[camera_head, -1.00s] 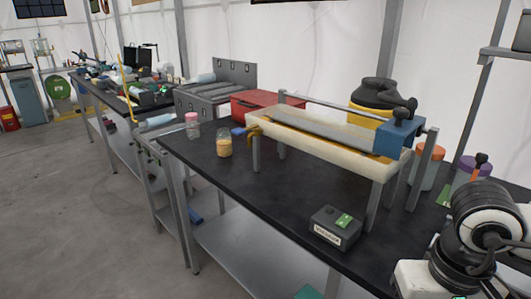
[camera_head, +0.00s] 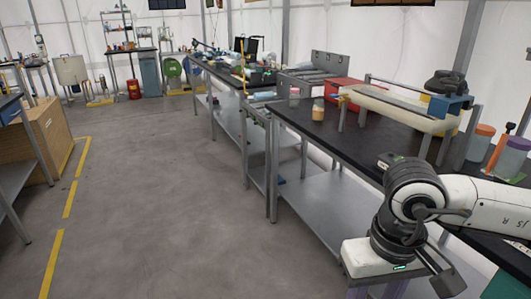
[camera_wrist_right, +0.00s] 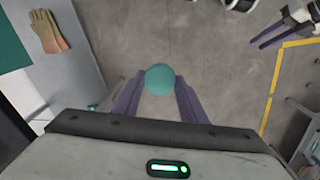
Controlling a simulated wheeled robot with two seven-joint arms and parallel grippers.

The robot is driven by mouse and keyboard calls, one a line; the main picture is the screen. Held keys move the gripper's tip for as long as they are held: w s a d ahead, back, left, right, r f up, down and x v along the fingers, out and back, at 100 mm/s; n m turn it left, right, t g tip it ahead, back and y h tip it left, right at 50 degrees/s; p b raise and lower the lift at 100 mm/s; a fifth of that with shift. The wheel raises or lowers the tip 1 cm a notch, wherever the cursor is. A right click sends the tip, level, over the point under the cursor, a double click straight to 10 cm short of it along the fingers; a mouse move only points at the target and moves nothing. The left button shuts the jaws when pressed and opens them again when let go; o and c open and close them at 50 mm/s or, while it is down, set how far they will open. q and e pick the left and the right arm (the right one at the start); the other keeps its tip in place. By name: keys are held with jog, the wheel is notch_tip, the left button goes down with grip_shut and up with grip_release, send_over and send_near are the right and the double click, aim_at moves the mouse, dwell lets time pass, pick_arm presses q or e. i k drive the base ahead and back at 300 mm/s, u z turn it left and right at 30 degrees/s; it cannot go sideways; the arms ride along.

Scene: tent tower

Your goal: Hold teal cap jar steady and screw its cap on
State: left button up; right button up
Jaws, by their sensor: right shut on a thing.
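A round teal cap (camera_wrist_right: 159,79) sits between the purple fingers of my right gripper (camera_wrist_right: 159,88) in the right wrist view, seen from above. The gripper is shut on it. Whether a jar hangs under the cap is hidden. In the head view my right gripper (camera_head: 376,289) is at the bottom edge, beside the black table, with fingertips cut off. Another purple-fingered gripper, my left (camera_wrist_right: 268,35), shows at the upper right of the right wrist view, its fingers apart and empty, away from the cap.
Gloves (camera_wrist_right: 47,31) lie on a grey surface. Open floor (camera_head: 165,190) lies left of the table.

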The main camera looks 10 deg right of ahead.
aim_at(317, 113)
jog(key=u, duration=0.7)
jog(key=i, duration=1.4)
jog(key=z, duration=1.1)
jog(key=i, duration=0.7)
jog(key=z, duration=0.75)
